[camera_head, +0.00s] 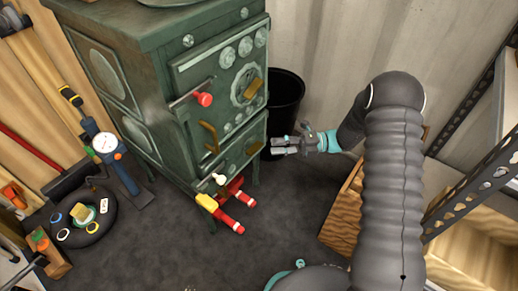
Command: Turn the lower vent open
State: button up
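A dark green stove (135,60) stands at the centre left. Its lower door (233,160) carries a small brass tab (253,148) near its right edge, which looks like the lower vent's tab. I cannot tell how far the vent is open. The upper door (215,75) has round vents, another brass tab (253,88) and a red knob (204,99). My gripper (272,146) is just right of the lower door, with its fingers pointing left towards the brass tab. A small gap seems to separate them from the tab. The finger opening is too small to judge.
A black bucket (286,95) stands behind my gripper. A wooden crate (342,222) and metal shelving (470,190) are at the right. The dark floor (270,240) in front is clear.

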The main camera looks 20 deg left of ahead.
aim_at(259, 148)
jog(key=shift+x, duration=3.2)
grip_shut()
